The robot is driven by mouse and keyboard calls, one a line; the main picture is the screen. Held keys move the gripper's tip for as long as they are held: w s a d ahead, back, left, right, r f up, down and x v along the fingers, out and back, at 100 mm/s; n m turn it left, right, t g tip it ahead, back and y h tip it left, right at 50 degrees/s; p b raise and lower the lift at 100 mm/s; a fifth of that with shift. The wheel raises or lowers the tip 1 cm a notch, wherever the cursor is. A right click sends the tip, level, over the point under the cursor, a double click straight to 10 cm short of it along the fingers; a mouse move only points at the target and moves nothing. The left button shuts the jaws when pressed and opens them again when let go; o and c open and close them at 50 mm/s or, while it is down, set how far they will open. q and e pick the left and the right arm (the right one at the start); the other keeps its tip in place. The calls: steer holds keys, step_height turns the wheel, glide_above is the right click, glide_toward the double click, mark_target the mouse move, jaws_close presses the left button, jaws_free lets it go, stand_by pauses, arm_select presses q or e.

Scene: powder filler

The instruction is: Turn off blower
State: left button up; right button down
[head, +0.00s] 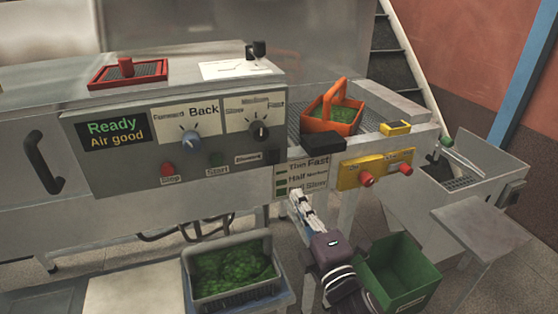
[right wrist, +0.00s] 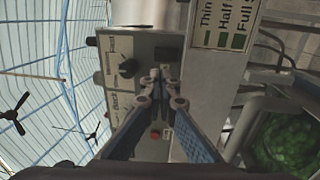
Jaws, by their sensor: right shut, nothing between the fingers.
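The grey control panel (head: 185,135) faces me, with a display (head: 113,132) reading "Ready" and "Air good". It has a Forward/Back knob (head: 190,140), a Slow/Medium/Fast knob (head: 260,132), a red stop button (head: 166,169) and a dark green start button (head: 216,159). A dark label (head: 248,157) right of start is too small to read surely; I cannot tell which control is the blower's. My right gripper (head: 294,194) is shut and empty, below the panel's right end. In the right wrist view its closed fingertips (right wrist: 161,76) overlap the panel (right wrist: 140,52). My left gripper is out of view.
A Thin/Half/Full sign (head: 307,175) is just above my right gripper. An orange basket (head: 322,126) stands on the conveyor. Red knobs on a yellow plate (head: 377,169) are at the right. A grey crate (head: 200,293) and a green bin (head: 408,268) stand below.

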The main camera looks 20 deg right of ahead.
mark_target(276, 152)
steer(key=w+p, duration=0.1)
steer(key=w, duration=0.3)
steer(key=w+r+p, duration=0.1)
steer(key=w+p, duration=0.1)
steer(key=w, duration=0.3)
steer(key=w+r+p, duration=0.1)
steer(key=w, duration=0.3)
steer(key=shift+w+a+p, duration=0.15)
steer(key=shift+w+p, duration=0.15)
steer(key=shift+w, duration=0.15)
steer(key=shift+w+r, duration=0.15)
steer(key=shift+w, duration=0.05)
